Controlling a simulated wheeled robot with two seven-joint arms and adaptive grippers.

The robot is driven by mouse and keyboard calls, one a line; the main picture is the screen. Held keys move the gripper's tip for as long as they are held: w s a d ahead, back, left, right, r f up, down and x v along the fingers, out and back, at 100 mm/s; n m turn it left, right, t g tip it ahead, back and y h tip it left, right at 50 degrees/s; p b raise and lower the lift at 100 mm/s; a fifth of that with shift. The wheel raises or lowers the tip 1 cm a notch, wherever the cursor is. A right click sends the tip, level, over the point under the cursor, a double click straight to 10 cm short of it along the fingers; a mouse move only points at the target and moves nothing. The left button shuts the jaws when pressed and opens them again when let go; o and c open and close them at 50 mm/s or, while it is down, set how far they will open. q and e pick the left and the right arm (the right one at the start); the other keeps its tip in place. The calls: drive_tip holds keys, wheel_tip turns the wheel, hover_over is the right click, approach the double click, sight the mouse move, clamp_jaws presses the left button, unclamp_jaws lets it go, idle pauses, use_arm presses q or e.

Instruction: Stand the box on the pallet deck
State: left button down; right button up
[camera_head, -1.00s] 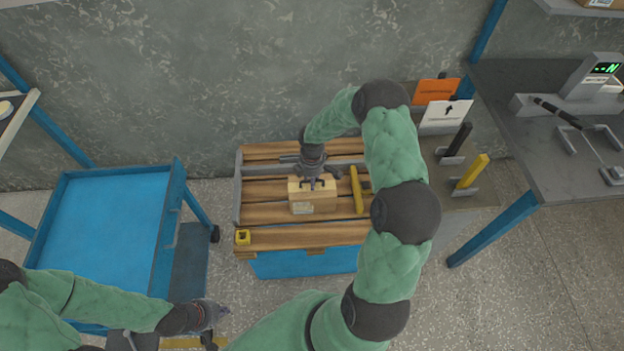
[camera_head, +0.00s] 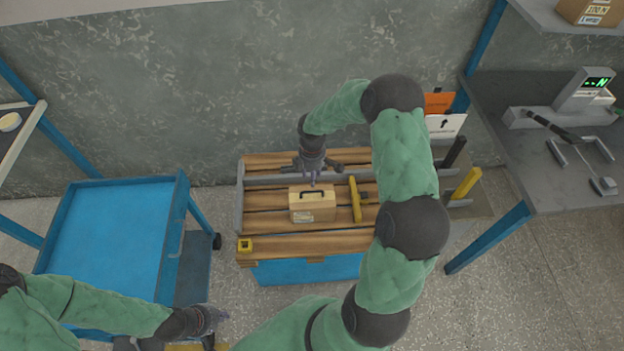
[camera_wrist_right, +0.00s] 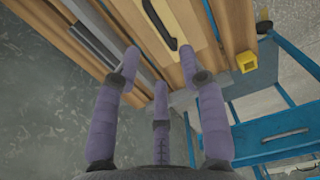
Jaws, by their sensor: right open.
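The tan box (camera_head: 313,206) stands upright on the wooden pallet deck (camera_head: 270,226), its dark handle on top and a label low on its front face. My right gripper (camera_head: 314,180) is open and empty, just behind and above the box, apart from the handle. In the right wrist view the spread fingers (camera_wrist_right: 160,85) show below the box top (camera_wrist_right: 185,18) and its handle. My left gripper (camera_head: 212,326) is at the lower left, off the pallet, with its fingers apart and nothing seen between them; part of it is cut off.
A yellow bar tool (camera_head: 355,198) lies right of the box. A small yellow block (camera_head: 245,245) sits at the deck's front left corner. A grey rail (camera_head: 262,180) runs behind the box. A blue cart (camera_head: 110,235) stands left; a grey bench (camera_head: 560,165) stands right.

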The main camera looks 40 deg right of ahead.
drive_tip(key=s+a+f+m+y, duration=0.2)
drive_tip(key=s+a+f+m, duration=0.15)
drive_tip(key=a, duration=0.55)
drive_tip(key=s+a+f+m+y, duration=0.1)
drive_tip(key=s+a+f+m, duration=0.3)
drive_tip(key=a, duration=0.5)
drive_tip(key=s+a+f+m+y, duration=0.1)
drive_tip(key=s+a+f+m, duration=0.2)
drive_tip(key=s+a+m, duration=0.3)
drive_tip(key=s+a, duration=0.3)
drive_tip(key=s, duration=0.2)
drive_tip(key=shift+f, duration=0.35)
drive_tip(key=shift+s+m, duration=0.1)
drive_tip(key=shift+m, duration=0.15)
